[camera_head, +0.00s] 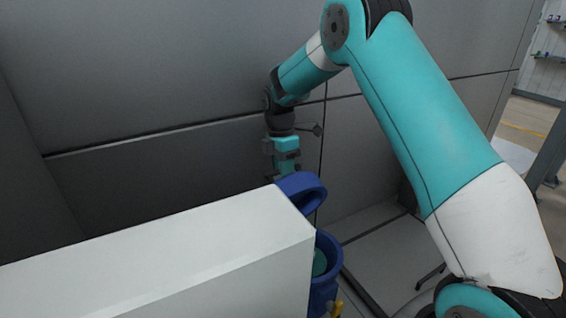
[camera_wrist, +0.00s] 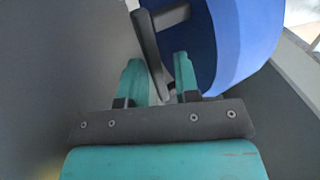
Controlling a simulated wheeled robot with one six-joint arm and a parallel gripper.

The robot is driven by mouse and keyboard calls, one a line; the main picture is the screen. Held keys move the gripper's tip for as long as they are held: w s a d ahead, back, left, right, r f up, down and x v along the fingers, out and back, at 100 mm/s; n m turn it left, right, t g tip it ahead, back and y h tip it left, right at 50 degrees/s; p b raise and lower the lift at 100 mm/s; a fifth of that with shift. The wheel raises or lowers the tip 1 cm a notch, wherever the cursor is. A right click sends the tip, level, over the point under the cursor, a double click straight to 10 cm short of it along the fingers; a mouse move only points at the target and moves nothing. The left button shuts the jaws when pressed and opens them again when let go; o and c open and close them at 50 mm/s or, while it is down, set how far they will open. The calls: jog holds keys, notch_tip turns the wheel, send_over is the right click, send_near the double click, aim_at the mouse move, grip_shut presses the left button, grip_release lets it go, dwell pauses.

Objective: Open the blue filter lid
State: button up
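The blue filter lid (camera_head: 303,188) is raised and tilted above the blue filter body (camera_head: 327,268), whose opening shows a teal inside. In the wrist view the lid (camera_wrist: 248,38) fills the upper right, with a dark bar handle (camera_wrist: 147,40) beside it. My gripper (camera_wrist: 158,60) has its two teal fingers apart, with the dark bar running between them. A gap shows between the bar and the right finger. In the head view my gripper (camera_head: 287,168) points down just behind and left of the lid; its fingertips are hidden there.
A large white box-like block (camera_head: 170,255) fills the lower left and hides part of the filter. A grey panelled wall (camera_head: 150,70) stands close behind my gripper. Open floor (camera_head: 380,245) lies right of the filter. A yellow part (camera_head: 337,308) sits low on the filter.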

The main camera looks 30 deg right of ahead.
jog(key=shift+o, duration=0.7)
jog(key=shift+f, duration=0.6)
jog(key=shift+s+r, duration=0.15)
jog(key=shift+r, duration=0.1)
jog(key=shift+w+r, duration=0.2)
jog(key=shift+r, duration=0.25)
jog(key=r+b, duration=0.1)
jog(key=r, duration=0.3)
jog(key=r+b, duration=0.1)
jog(key=r, duration=0.1)
jog(key=shift+w+r+b, duration=0.25)
jog(key=shift+w+b, duration=0.05)
jog(key=shift+w, duration=0.05)
